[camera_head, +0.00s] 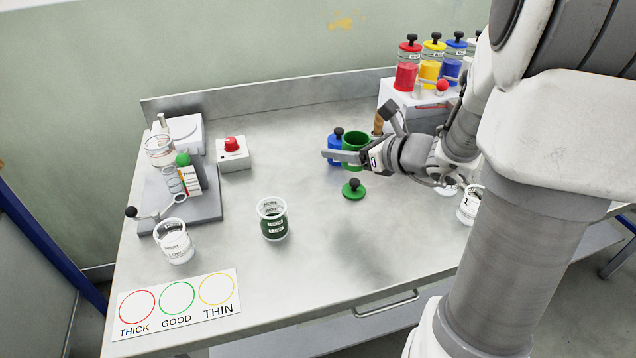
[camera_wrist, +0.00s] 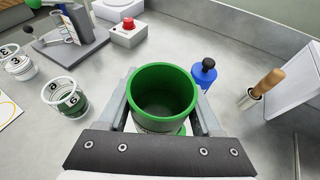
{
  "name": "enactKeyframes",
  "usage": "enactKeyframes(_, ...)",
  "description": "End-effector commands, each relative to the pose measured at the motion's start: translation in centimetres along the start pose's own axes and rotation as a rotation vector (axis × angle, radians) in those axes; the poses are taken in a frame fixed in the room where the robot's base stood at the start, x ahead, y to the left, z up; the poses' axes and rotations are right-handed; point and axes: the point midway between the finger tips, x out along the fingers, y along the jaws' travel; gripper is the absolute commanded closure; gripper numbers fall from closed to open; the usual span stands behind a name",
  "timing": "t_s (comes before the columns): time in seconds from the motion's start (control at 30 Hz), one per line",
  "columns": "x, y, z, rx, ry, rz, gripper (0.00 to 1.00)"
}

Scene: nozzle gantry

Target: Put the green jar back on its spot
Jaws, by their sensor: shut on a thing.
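The green jar (camera_wrist: 163,93) is open at the top and sits between the two fingers of my gripper (camera_wrist: 163,110) in the wrist view. My gripper is shut on it. In the head view the green jar (camera_head: 354,142) is partly hidden by my gripper (camera_head: 352,158), at the back middle of the bench. I cannot tell whether the jar touches the bench. A green lid with a black knob (camera_head: 354,189) lies on the bench in front of it. The jar's spot is not clearly visible.
A blue lidded jar (camera_wrist: 204,73) stands close beside the green jar. A white rack (camera_head: 400,98) holds red, yellow and blue jars at the back right. A cup with green contents (camera_head: 272,220) stands mid-bench. A wooden-handled tool (camera_wrist: 262,86) stands near the rack.

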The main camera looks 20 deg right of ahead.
Motion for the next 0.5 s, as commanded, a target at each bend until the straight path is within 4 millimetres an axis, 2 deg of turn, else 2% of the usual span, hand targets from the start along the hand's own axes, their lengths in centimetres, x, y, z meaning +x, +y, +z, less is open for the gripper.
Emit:
enactKeyframes(0.17, -0.5, -0.5, -0.5, 0.003, 0.0, -0.007, 0.87)
enactKeyframes(0.27, 0.2, -0.3, -0.8, 0.004, 0.001, -0.005, 0.87)
enactKeyframes(0.37, 2.2, 0.5, -1.4, 0.003, 0.001, -0.002, 0.87)
enactKeyframes(0.5, 5.8, 1.7, -2.1, 0.005, 0.001, -0.001, 0.87)
